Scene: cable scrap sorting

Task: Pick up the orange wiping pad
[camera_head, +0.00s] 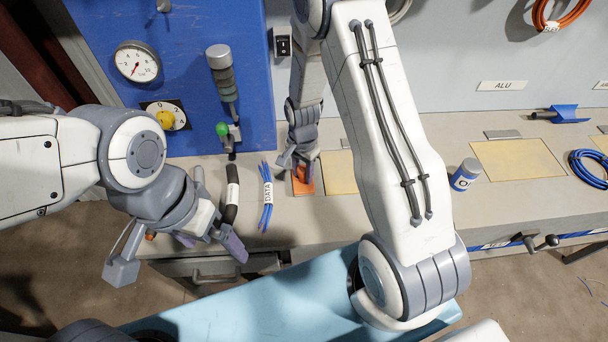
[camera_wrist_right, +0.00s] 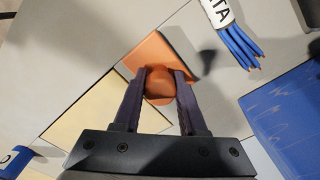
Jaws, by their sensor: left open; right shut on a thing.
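The orange wiping pad (camera_head: 304,188) lies flat on the grey bench, left of a yellow panel. My right gripper (camera_head: 299,172) points down over it, and its body hides part of the pad. In the right wrist view the pad (camera_wrist_right: 155,50) shows as an orange square with a rounded orange knob (camera_wrist_right: 160,87) on it. The right gripper (camera_wrist_right: 160,80) is shut on that knob, one finger on each side. I cannot tell any gap between pad and bench. My left gripper (camera_head: 180,258) is open and empty, in front of the bench's left part.
Blue cables with a DATA label (camera_head: 267,195) and a black cable (camera_head: 231,195) lie just left of the pad. A blue-and-white can (camera_head: 466,174) stands to the right. A blue panel with a gauge (camera_head: 138,61) rises behind the bench. Yellow panels (camera_head: 517,159) lie on the bench.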

